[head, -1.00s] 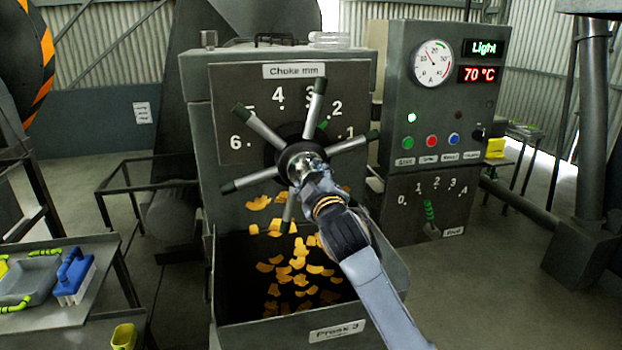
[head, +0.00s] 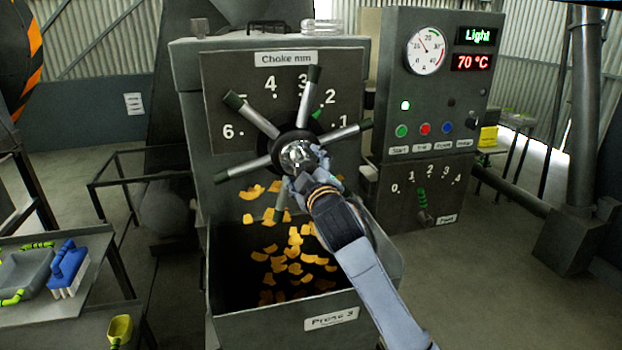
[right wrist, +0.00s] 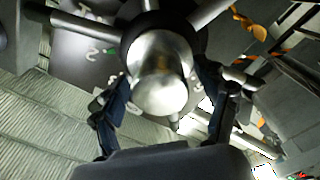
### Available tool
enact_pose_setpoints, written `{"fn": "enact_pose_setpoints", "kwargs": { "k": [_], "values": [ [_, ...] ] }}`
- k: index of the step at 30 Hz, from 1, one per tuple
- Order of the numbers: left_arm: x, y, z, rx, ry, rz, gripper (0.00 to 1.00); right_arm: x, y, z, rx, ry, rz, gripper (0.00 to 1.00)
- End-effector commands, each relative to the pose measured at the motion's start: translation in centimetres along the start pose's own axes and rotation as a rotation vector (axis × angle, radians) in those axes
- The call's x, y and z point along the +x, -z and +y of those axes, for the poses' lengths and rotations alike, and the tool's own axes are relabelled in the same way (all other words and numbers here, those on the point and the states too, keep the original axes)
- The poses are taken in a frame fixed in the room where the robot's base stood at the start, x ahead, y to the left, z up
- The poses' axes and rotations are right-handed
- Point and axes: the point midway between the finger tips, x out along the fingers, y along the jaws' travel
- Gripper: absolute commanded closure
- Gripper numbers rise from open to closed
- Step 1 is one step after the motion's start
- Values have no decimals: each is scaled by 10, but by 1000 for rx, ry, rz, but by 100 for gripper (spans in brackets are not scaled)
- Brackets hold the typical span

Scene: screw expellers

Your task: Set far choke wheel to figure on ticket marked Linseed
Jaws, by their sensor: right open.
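The choke wheel (head: 299,142) has a dark hub with a silver knob and several grey spokes with dark tips. It is mounted on the front of the press, under a "Choke mm" plate (head: 286,59) numbered 1 to 6. A small green pointer (head: 317,114) by the hub points close to the 2. My right gripper (head: 301,157) is at the hub. In the right wrist view its open fingers (right wrist: 167,85) stand either side of the silver knob (right wrist: 160,85); I cannot tell whether they touch it. No ticket reading Linseed is legible. My left gripper is out of view.
Below the wheel is an open bin (head: 290,322) labelled Press 3, with orange flakes. To the right a control cabinet (head: 385,105) shows "Light" and 70 °C, with buttons and a lever. A table (head: 75,315) with a blue brush stands left. A paper (head: 133,104) hangs behind.

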Motion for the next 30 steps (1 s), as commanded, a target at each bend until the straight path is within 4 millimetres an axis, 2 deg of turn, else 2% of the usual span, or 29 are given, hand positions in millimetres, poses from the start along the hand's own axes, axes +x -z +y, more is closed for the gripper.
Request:
{"fn": "enact_pose_setpoints", "kwargs": {
  "k": [5, 12, 18, 23, 30],
  "values": [
    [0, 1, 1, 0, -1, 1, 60, -28, 0, -1, 1, 0, 3, 25],
    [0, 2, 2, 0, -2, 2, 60, -76, -1, -1, 0, 0, 1, 25],
    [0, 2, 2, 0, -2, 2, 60, -104, 0, -1, 0, 1, 0, 25],
    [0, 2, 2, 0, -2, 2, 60, -113, 0, -1, 0, 1, 0, 25],
    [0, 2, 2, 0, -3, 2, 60, -114, 0, -1, 0, 1, 0, 25]
  ]
}}
